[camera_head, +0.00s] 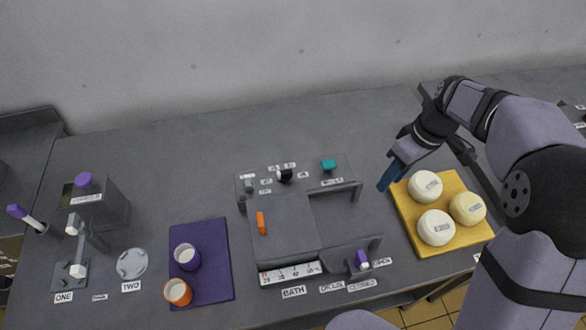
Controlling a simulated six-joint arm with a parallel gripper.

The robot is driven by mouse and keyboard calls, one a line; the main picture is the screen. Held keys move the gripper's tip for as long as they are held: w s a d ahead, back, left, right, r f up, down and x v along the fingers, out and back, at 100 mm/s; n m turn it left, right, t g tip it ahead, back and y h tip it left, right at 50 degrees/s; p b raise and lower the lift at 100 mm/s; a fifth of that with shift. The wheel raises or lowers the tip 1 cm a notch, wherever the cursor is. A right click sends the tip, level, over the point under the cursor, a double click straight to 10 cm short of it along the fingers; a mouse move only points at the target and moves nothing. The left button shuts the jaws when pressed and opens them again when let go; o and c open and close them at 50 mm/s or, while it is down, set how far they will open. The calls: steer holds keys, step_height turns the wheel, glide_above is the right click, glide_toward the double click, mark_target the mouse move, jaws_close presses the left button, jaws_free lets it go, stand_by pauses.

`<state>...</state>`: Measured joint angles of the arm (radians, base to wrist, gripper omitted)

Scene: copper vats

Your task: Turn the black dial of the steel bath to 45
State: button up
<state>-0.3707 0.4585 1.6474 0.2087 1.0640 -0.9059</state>
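The bath (285,225) is a dark grey box in the middle of the table, with a BATH label in front. The black dial (284,175) stands on the panel at its back edge, with small white number labels around it, too small to read surely. Its setting cannot be told. A white strip with a number scale (291,273) is on the front of the bath. My gripper (387,180), with blue fingers, hangs to the right of the bath, apart from the dial. The fingers overlap from this side, so their gap is hidden. Nothing shows held.
An orange handle (261,223) lies on the bath; a purple drain lever (362,260) is front right. A yellow tray (408,205) holds white and cream rounds. A purple mat (207,230) bears two cups.

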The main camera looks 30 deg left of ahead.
steer(key=w+a+f+n+g, duration=0.1)
steer(key=a+f+n, duration=0.1)
steer(key=a+n, duration=0.8)
steer(key=n+g+y+b, duration=0.1)
steer(key=n+b, duration=0.1)
steer(key=n, duration=0.2)
glide_toward(287, 171)
steer(key=f, duration=0.1)
steer(key=shift+p+x, duration=1.85)
steer(key=shift+x, duration=1.9)
steer(key=shift+s+a+r, duration=0.1)
steer(key=shift+s, duration=0.05)
jaws_close()
